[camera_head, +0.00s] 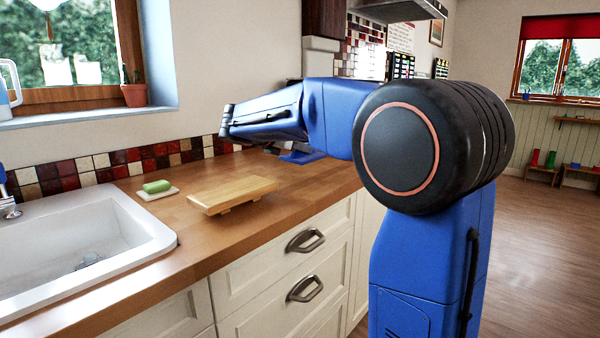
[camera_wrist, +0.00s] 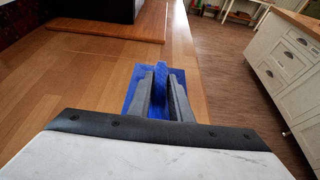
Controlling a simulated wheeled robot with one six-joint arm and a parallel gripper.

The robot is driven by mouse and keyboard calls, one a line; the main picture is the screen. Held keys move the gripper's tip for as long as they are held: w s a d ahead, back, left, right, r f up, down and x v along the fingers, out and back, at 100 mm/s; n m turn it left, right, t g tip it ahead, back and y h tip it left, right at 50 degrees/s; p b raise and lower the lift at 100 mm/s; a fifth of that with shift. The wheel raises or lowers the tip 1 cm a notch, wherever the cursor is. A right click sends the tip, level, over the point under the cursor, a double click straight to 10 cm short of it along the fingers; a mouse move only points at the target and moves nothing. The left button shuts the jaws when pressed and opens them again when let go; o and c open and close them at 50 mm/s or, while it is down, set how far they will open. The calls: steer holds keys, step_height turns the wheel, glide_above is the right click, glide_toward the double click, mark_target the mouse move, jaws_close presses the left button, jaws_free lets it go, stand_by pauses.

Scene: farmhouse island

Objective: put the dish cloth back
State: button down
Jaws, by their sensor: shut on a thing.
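The blue dish cloth (camera_wrist: 133,88) is pinched between the two grey fingers of my gripper (camera_wrist: 161,82) in the wrist view. A fold of it stands up between the fingers, and the rest spreads out beneath them, over the wooden counter. I cannot tell whether it touches the counter. In the head view a small flat blue patch, likely the cloth (camera_head: 302,157), shows just below my arm above the counter. My gripper's fingers are hidden there behind my arm.
On the wooden counter (camera_head: 290,200) are a wooden board (camera_head: 232,194) and a green sponge (camera_head: 157,186) on a white dish (camera_head: 158,194). A white sink (camera_head: 130,228) is at left. The wrist view shows a dark box-like object (camera_wrist: 95,8) ahead-left and open floor (camera_wrist: 225,60) at right.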

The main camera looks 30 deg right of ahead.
mark_target(301, 181)
steer(key=shift+f, duration=3.5)
steer(key=shift+f, duration=0.1)
steer(key=c, duration=1.6)
jaws_free()
steer(key=v, duration=1.2)
steer(key=shift+s, duration=0.1)
